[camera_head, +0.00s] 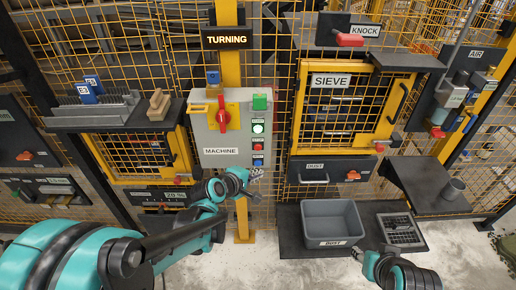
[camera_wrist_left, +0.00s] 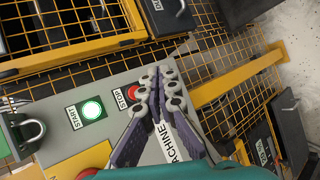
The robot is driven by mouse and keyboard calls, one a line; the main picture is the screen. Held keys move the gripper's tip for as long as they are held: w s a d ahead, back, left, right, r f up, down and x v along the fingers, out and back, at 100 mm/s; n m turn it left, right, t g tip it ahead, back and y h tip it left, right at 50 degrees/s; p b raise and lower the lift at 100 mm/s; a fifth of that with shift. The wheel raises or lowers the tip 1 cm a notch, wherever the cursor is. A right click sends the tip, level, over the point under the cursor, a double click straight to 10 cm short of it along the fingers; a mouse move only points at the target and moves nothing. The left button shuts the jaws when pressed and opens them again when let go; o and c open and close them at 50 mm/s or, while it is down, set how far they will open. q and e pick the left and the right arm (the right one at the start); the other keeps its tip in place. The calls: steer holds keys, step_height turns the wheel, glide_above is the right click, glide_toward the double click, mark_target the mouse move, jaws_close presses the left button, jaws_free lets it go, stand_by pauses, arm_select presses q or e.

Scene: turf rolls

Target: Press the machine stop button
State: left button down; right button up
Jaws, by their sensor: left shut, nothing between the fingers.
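The grey machine panel (camera_head: 208,145) is on the yellow post in the head view. It carries a lit green START button (camera_head: 258,128) and a red STOP button (camera_head: 258,147) below it. In the wrist view the red STOP button (camera_wrist_left: 134,92), beside its label, is partly covered by a finger; the lit START button (camera_wrist_left: 91,110) is farther left. My left gripper (camera_head: 256,178) is shut and empty, just below the button column. In the wrist view its fingertips (camera_wrist_left: 161,88) are just right of STOP; contact cannot be told. My right gripper (camera_head: 358,254) is small at the lower right, its jaws unclear.
A lit TURNING sign (camera_head: 226,39) hangs above the panel. A red rotary switch (camera_head: 222,115) and a padlock (camera_wrist_left: 30,131) are on the panel. The SIEVE door (camera_head: 331,82) is to the right. A grey bin (camera_head: 332,221) stands below. Wire fencing is behind.

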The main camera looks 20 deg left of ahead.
arm_select(q)
steer(key=shift+w+a+b, duration=0.15)
steer(key=shift+w+a, duration=0.25)
steer(key=shift+w, duration=1)
steer(key=shift+w+a+b, duration=0.2)
steer(key=shift+w+a, duration=0.2)
steer(key=shift+w, duration=1.05)
steer(key=shift+w+a+b, duration=0.15)
steer(key=shift+w+a, duration=0.25)
steer(key=shift+w, duration=1)
steer(key=shift+w+a, duration=0.1)
steer(key=shift+w, duration=0.3)
steer(key=shift+w+a, duration=0.15)
steer(key=shift+w, duration=0.25)
steer(key=shift+s, duration=0.15)
steer(key=shift+s+d, duration=0.25)
steer(key=shift+s, duration=0.45)
steer(key=shift+s+d, duration=0.25)
steer(key=shift+s, duration=0.55)
steer(key=shift+s+d, duration=0.2)
steer(key=shift+s, duration=0.6)
steer(key=shift+s+d, duration=0.25)
steer(key=shift+s, duration=0.55)
